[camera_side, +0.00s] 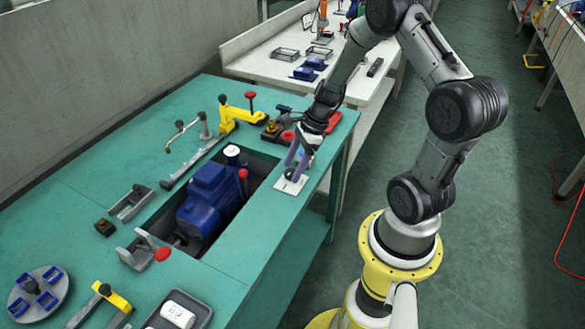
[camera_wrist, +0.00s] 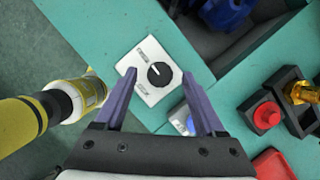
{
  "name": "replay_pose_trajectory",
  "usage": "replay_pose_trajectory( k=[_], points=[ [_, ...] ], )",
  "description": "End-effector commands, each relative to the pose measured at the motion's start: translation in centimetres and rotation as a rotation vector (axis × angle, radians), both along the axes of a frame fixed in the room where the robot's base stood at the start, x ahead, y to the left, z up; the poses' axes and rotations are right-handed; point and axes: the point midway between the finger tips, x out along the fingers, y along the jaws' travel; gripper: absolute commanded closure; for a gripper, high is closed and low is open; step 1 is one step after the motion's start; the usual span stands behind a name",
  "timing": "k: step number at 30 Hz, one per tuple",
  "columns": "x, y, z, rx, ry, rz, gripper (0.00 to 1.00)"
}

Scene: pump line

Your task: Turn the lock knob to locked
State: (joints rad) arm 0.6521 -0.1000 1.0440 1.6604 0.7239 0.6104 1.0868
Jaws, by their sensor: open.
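The lock knob (camera_wrist: 159,75) is a round black knob with a pale pointer mark, on a white square plate (camera_wrist: 149,92) with two small labels, too small to read. In the side view, the plate (camera_side: 281,186) lies on the green bench near its right edge. My gripper (camera_side: 293,171) is over the plate, pointing down, with its purple fingers apart. In the wrist view, my gripper (camera_wrist: 159,77) shows one finger on each side of the knob, with nothing held. Whether the fingers touch the knob cannot be told. In the side view the fingers partly hide the knob.
A blue button (camera_wrist: 190,123), a red button (camera_wrist: 267,115) and a brass fitting (camera_wrist: 301,93) are close by. Bare bench (camera_side: 258,235) lies in front.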

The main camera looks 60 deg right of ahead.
Motion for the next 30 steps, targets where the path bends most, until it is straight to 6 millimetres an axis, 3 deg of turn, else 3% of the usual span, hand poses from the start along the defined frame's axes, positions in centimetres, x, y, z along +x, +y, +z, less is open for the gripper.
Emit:
replay_pose_trajectory(
  k=[13,25,30],
  points=[
    [0.27,0.28,-0.96,-0.001,0.0,-0.001,0.28],
    [0.27,0.28,-0.94,0.0,0.0,-0.001,1.0],
    [0.27,0.28,-0.93,0.0,0.0,0.001,1.0]
  ],
)
